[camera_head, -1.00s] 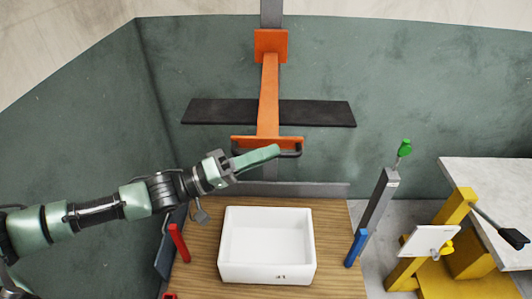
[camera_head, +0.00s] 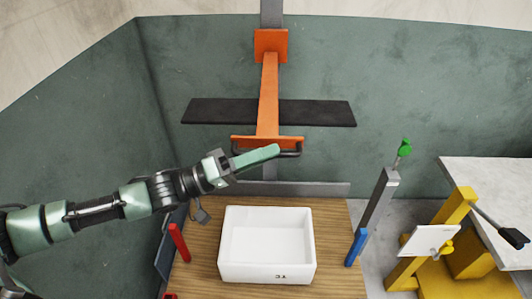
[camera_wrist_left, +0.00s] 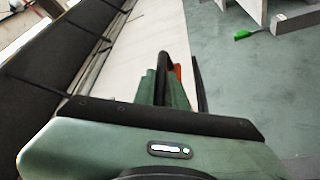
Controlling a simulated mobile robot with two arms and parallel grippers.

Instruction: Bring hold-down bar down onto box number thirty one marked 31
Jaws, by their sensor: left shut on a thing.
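The hold-down bar (camera_head: 268,95) is an orange arm on a grey upright, with a wide black pad (camera_head: 325,113) across it. It is raised above and behind the white box. A dark handle (camera_head: 291,154) is at its near end. My left gripper (camera_head: 268,154) reaches in from the left and is shut on this handle. In the left wrist view the dark handle (camera_wrist_left: 165,68) shows between the green fingers.
A red lever (camera_head: 179,242) stands left of the box and a blue one (camera_head: 356,248) right of it. A grey post with a green knob (camera_head: 404,148) leans at the right. A yellow press (camera_head: 457,210) stands further right. The space between pad and box looks clear.

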